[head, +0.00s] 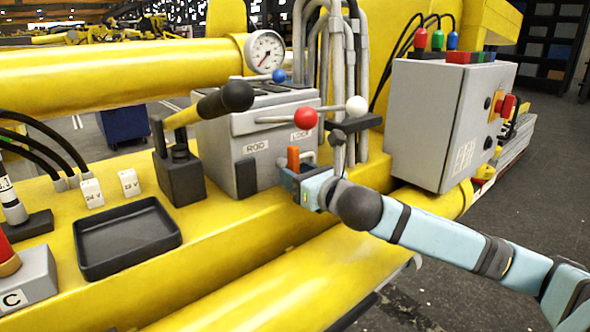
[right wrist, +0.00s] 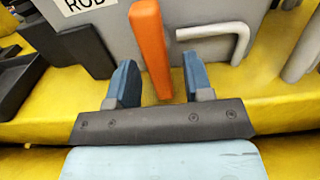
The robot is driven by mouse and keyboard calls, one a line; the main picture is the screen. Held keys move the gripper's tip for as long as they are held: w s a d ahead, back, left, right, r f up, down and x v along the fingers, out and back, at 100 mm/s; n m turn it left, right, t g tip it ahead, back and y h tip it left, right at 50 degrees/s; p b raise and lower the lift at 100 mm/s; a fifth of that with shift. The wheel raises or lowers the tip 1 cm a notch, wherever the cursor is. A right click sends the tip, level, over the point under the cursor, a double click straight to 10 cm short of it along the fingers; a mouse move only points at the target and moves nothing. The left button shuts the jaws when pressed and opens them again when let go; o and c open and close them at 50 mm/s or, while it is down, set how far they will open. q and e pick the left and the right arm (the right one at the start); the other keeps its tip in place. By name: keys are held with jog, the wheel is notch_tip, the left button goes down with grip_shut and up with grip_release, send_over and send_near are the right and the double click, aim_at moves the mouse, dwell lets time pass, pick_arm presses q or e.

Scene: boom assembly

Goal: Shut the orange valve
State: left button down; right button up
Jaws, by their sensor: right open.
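The orange valve handle (head: 293,158) stands upright low on the front of the grey valve box (head: 222,150), right of the ROD label. In the right wrist view the orange valve handle (right wrist: 151,45) leans slightly. My right gripper (head: 297,172) is at the handle in the head view. In the right wrist view my right gripper (right wrist: 160,78) is open, with one blue finger on each side of the handle's lower part and gaps showing on both sides. The valve's base is hidden behind the gripper. My left gripper is not in view.
A bent grey pipe (right wrist: 215,34) is just right of the handle. Levers with a red knob (head: 305,118) and a white knob (head: 356,106) stick out above. A grey control box (head: 425,115) stands right. A black tray (head: 127,238) lies left.

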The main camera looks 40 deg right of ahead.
jog(key=shift+w+a, duration=0.1)
jog(key=shift+w, duration=0.4)
jog(key=c, duration=0.8)
